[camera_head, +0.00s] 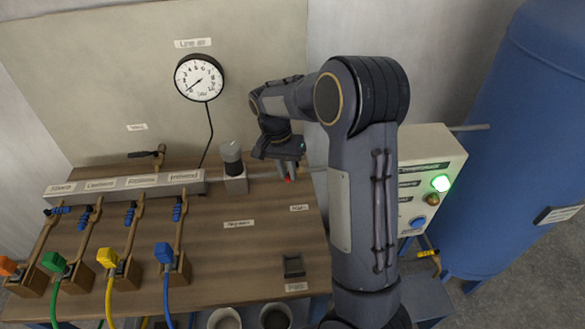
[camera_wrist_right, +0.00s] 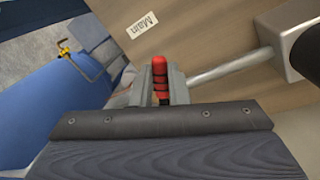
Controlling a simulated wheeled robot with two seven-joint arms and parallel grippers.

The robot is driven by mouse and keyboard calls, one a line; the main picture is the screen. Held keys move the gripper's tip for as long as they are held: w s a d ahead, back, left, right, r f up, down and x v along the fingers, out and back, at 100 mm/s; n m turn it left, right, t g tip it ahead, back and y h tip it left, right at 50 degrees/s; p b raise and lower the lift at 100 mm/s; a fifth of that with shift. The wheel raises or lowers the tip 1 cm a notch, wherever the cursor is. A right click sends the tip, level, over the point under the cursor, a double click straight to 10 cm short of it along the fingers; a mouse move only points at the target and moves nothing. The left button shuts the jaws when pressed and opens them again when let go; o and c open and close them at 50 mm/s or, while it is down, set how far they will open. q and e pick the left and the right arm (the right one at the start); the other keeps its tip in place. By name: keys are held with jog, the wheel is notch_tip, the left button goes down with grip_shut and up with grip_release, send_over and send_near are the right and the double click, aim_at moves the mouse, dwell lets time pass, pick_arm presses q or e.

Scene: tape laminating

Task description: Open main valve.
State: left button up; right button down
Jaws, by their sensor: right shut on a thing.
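The main valve's red handle (camera_wrist_right: 160,75) stands between my right gripper's fingers (camera_wrist_right: 161,92) in the right wrist view. The fingers are closed on it. The valve body is mostly hidden by the gripper. A grey pipe (camera_wrist_right: 218,70) runs beside the handle, and a label reading "Main" (camera_wrist_right: 143,24) lies near it. My left gripper is not in view.
A gauge labelled "Line air" (camera_head: 199,77) hangs on the back panel. A regulator (camera_head: 233,165) and manifold (camera_head: 125,188) stand left of the valve. Coloured hose fittings line the left side. A control box (camera_head: 424,175) with a lit green lamp and a blue tank (camera_head: 515,130) are at right.

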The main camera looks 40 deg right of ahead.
jog(key=shift+w+d+r+m+y+p, duration=0.1)
jog(key=shift+w+m+y+p, duration=0.25)
jog(key=shift+w+m+p, duration=1.15)
jog(key=shift+w+d+f+m+y+p, duration=0.15)
jog(key=shift+w+m+y, duration=0.25)
jog(key=shift+m, duration=2.25)
jog(key=shift+w+a+r+m+y+p, duration=0.15)
jog(key=shift+w+m+y+p, duration=0.2)
jog(key=shift+w+m+p, duration=1.15)
jog(key=shift+s+d+m+b, duration=0.15)
jog(key=shift+s+m+b, duration=0.4)
jog(key=shift+m+b, duration=0.1)
jog(key=c, duration=1.4)
grip_release()
jog(key=r, duration=0.2)
jog(key=w+r, duration=0.1)
jog(key=r, duration=0.4)
jog(key=shift+w+d+r+b, duration=0.15)
jog(key=shift+d+r+b, duration=0.15)
jog(key=shift+d+b, duration=0.1)
